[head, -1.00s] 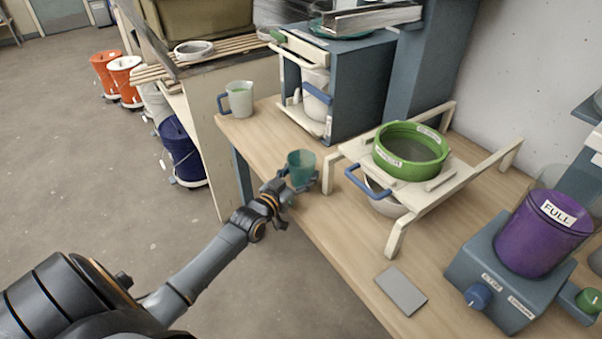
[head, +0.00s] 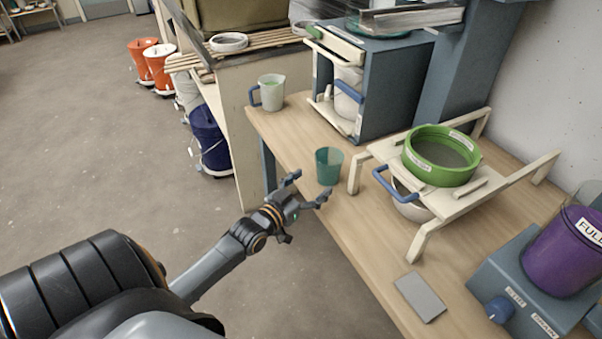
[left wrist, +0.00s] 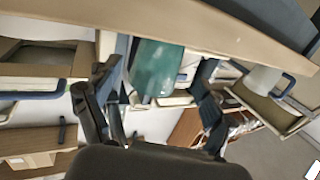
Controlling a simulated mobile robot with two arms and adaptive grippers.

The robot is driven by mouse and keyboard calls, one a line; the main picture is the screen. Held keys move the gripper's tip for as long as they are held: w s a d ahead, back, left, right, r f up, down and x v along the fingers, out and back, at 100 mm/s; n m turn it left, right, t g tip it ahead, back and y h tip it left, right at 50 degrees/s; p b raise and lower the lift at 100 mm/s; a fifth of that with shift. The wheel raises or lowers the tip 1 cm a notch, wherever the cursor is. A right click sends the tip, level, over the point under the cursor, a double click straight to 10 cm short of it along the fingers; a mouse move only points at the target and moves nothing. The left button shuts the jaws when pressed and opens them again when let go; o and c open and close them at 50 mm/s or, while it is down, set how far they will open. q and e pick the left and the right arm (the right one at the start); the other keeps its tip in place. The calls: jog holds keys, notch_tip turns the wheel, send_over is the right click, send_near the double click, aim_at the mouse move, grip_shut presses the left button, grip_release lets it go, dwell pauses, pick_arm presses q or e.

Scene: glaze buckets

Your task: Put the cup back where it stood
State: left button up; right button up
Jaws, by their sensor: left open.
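The teal cup (head: 328,166) stands upright on the wooden bench (head: 290,137), close to its front edge. It also shows in the left wrist view (left wrist: 157,68), ahead of the fingers. My left gripper (head: 308,186) is open and empty, just in front of the cup at the bench edge. Its fingers are spread apart, and a small gap shows between them and the cup in the head view. My right gripper is not in view.
A pitcher with a blue handle (head: 270,92) stands at the bench's far left end. A green sieve (head: 440,156) rests on a wooden stand (head: 419,241) right of the cup. A grey slab (head: 420,297) and a purple bucket (head: 566,250) are nearer. Buckets stand on the floor at left.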

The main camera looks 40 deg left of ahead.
pick_arm(q)
jog(key=shift+s+r, duration=0.1)
jog(key=shift+s, duration=2.2)
jog(key=s+d+f+g, duration=0.1)
jog(key=s+f+g, duration=0.25)
jog(key=f, duration=0.75)
jog(key=s+d+f+g, duration=0.15)
jog(key=s+f, duration=0.35)
jog(key=f, duration=0.6)
jog(key=s+d+f+g, duration=0.1)
jog(key=s+f+g, duration=0.25)
jog(key=f, duration=0.75)
jog(key=s+d+f+m+g, duration=0.1)
jog(key=s+d+f+g, duration=0.1)
jog(key=s+f, duration=0.4)
jog(key=s+d+f+g, duration=0.3)
jog(key=s+d+f, duration=0.2)
jog(key=s, duration=0.8)
jog(key=s+d+f+m+g, duration=0.1)
jog(key=s+d+f+g, duration=0.2)
jog(key=s+f, duration=0.3)
jog(key=s, duration=0.3)
jog(key=shift+s+d+f+m, duration=0.25)
jog(key=shift+s+f+m, duration=0.05)
jog(key=shift+s+f, duration=0.1)
